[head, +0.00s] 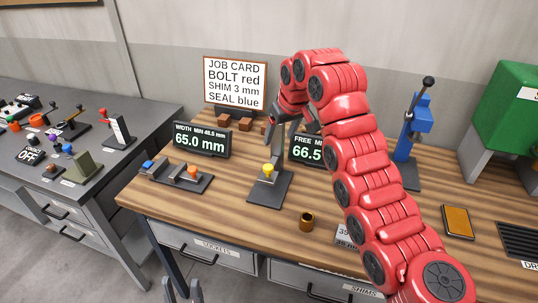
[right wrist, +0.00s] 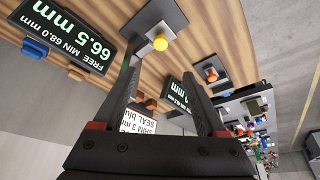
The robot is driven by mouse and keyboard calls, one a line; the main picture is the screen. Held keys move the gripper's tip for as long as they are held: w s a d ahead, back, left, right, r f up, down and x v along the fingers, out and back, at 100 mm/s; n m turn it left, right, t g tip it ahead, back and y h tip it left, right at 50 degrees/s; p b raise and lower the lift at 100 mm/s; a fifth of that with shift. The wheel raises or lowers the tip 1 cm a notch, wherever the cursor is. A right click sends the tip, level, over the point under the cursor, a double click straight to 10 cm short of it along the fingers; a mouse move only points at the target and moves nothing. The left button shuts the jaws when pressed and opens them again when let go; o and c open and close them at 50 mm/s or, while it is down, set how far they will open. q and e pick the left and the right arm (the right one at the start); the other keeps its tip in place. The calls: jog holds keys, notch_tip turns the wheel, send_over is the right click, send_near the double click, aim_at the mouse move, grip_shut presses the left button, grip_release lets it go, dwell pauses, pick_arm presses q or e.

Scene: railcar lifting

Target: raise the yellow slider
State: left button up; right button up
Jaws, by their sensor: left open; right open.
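The yellow slider (head: 268,169) is a small round knob on a dark upright stand with a flat base plate (head: 265,190), in the middle of the wooden bench. It also shows in the right wrist view (right wrist: 160,43), near the top. My right gripper (head: 292,138) is open, just behind and above the knob in the head view. In the right wrist view its jaws (right wrist: 160,68) are spread, with the knob seen between and beyond the tips, not gripped. My left gripper (head: 182,291) is open and empty at the bottom edge, in front of the bench.
A display reading 65.0 mm (head: 202,140) stands left; one reading 66.5 (head: 306,149), labelled FREE MIN 68.0 mm in the wrist view, stands right of the stand. A slide fixture (head: 175,175), a brass cup (head: 306,221), a blue press (head: 420,122) and a job card (head: 235,82) are around.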

jog(key=p, duration=0.6)
send_near(268, 166)
jog(key=x, duration=0.5)
jog(key=shift+s+a+f, duration=0.1)
jog(key=shift+a+f, duration=0.05)
jog(key=shift+f, duration=0.05)
jog(key=shift+w+a+f+b, duration=0.1)
jog(key=shift+w+f+b, duration=0.15)
jog(key=shift+f+b, duration=0.25)
jog(key=shift+b+x, duration=0.5)
jog(key=shift+x, duration=0.6)
grip_shut()
